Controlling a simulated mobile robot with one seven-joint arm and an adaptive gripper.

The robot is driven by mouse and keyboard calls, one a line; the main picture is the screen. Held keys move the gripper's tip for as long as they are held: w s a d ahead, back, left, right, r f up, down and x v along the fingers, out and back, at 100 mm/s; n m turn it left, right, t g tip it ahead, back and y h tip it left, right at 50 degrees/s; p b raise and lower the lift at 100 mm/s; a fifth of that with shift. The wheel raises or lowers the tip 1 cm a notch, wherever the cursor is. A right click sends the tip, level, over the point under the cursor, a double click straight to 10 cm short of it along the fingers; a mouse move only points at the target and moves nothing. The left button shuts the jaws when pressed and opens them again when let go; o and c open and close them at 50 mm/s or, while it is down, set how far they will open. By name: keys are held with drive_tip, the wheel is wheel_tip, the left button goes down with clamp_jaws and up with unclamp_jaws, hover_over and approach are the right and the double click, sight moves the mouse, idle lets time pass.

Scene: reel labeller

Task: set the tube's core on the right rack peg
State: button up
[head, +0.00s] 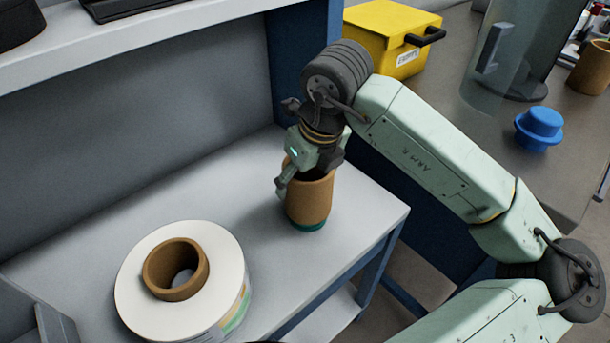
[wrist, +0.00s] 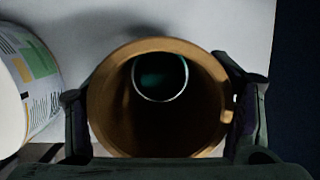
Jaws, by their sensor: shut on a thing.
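A brown cardboard core (head: 309,204) stands roughly upright over the right side of the pale shelf. My gripper (head: 306,178) is shut on its upper part, with a finger on either side in the wrist view (wrist: 160,105). A green piece (head: 308,225), seemingly the right peg's base, shows just under the core's lower edge. In the wrist view I look down the core (wrist: 108,105), and green (wrist: 160,76) shows at its far end, inside a thin pale ring. I cannot tell whether the core rests on the green piece or hangs slightly above it.
A white roll (head: 140,258) with its own brown core (head: 176,269) lies on the shelf (head: 250,245) at left. A blue side panel stands behind my gripper. A yellow box (head: 385,38) and a blue knob-like object (head: 539,128) are on the grey counter beyond.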

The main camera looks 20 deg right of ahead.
drive_tip(key=shift+f+b, duration=1.15)
drive_tip(key=shift+b, duration=0.1)
drive_tip(key=o, duration=1.3)
drive_tip(key=shift+c, duration=0.2)
drive_tip(key=v, duration=1.2)
